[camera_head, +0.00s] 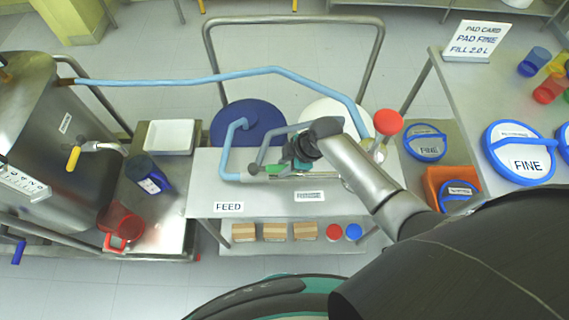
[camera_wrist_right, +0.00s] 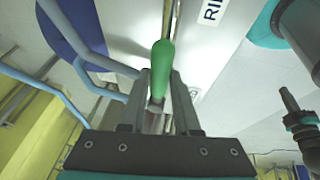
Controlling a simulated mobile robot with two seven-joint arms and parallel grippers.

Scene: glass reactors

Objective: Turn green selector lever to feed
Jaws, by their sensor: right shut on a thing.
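The green selector lever (camera_head: 274,170) is a small green handle on the metal pipework above the white cart top. My right gripper (camera_head: 262,165) reaches it from the right, and its wrist and fingers hide part of the valve. In the right wrist view the lever's rounded green handle (camera_wrist_right: 163,66) sits between the two grey fingers (camera_wrist_right: 160,88), which are shut on it, with its end sticking out beyond them. A FEED label (camera_head: 229,207) is on the cart's front left. A second label (camera_head: 309,196) lies to its right, too small to read here. My left gripper is not in view.
Blue pipe (camera_head: 232,150) runs close left of the lever. A blue hose (camera_head: 210,79) arches behind from the steel tank (camera_head: 50,130).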

